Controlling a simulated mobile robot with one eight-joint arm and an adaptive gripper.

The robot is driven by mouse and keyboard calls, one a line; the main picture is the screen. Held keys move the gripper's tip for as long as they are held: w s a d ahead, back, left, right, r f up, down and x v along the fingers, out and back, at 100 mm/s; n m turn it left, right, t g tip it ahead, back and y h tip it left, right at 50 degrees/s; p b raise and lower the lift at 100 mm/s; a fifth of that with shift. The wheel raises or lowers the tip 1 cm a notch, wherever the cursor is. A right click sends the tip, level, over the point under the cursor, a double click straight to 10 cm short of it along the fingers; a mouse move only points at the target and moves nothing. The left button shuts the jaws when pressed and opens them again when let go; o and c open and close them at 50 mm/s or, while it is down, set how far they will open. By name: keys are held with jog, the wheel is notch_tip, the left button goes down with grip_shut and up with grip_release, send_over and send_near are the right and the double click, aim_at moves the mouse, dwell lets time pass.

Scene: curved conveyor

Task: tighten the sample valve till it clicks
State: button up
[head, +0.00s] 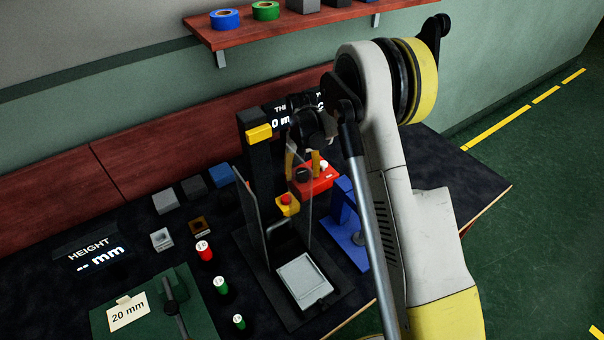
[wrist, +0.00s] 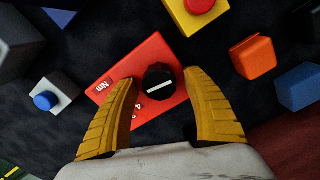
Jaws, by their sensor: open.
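A red box (wrist: 118,88) marked "Nm" bears a round black knob (wrist: 159,82) with a white line across it; no other valve-like part is plain to me. In the head view the red box (head: 322,183) stands behind the clear-guarded press, with the knob (head: 302,174) on its front part. My gripper (wrist: 160,78) is open, its two yellow fingers on either side of the knob in the wrist view. Gaps show beside the knob, and I cannot tell how high the fingertips are above it. In the head view my gripper (head: 303,160) is partly hidden by the clear guard.
A yellow box with a red button (head: 286,204) stands close by the red box. The black press (head: 257,175) with a white plate (head: 303,281) is in front, a blue stand (head: 348,230) to the right.

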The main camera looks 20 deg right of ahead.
jog(key=c, duration=1.2)
jog(key=shift+o, duration=0.2)
jog(key=m, duration=0.4)
jog(key=shift+d, duration=0.1)
jog(key=o, duration=1.2)
jog(key=shift+c, duration=0.2)
notch_tip(320, 180, up, 12)
